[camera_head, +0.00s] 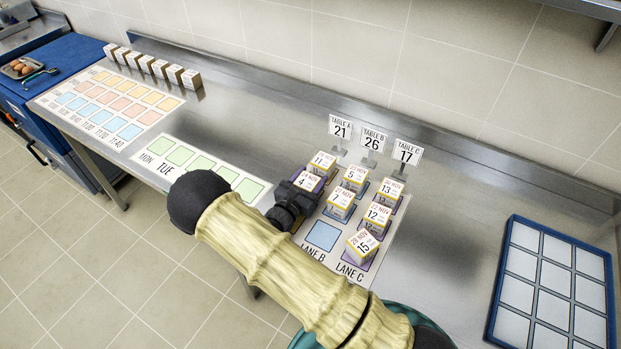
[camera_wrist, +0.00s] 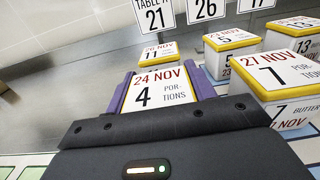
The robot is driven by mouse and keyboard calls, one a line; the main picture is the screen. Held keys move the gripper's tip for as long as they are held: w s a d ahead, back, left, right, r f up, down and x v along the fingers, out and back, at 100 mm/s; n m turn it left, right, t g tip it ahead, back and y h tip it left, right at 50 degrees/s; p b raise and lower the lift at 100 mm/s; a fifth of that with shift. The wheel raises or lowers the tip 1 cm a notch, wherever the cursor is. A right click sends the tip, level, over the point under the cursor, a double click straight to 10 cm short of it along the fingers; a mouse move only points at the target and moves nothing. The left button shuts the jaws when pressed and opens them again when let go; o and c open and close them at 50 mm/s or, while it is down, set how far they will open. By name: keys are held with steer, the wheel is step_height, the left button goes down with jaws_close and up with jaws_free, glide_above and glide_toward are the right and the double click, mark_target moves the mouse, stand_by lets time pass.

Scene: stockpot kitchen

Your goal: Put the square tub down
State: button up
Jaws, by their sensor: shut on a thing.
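The square tub (camera_head: 308,181) is white with a yellow rim, and its lid reads 24 NOV, 4 portions. It also shows at the middle of the wrist view (camera_wrist: 160,88). My gripper (camera_head: 296,192) is shut on it, with purple finger pads on both its sides in the wrist view. The tub is upright in the left lane, just in front of the tub marked 11 (camera_head: 322,162). Its base is hidden, so I cannot tell whether it touches the lane mat (camera_head: 322,235).
Tubs marked 5 (camera_head: 355,176) and 7 (camera_head: 340,202) stand close on the right. Further right are tubs 13, 12 and 15 (camera_head: 362,245). Signs for tables A, B and C (camera_head: 373,139) stand behind. A blue-rimmed tray (camera_head: 494,310) lies at the right.

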steer(key=shift+f, duration=0.1)
steer(key=o, duration=1.1)
steer(key=shift+c, duration=0.2)
steer(key=b+v, duration=0.2)
steer(key=v, duration=1)
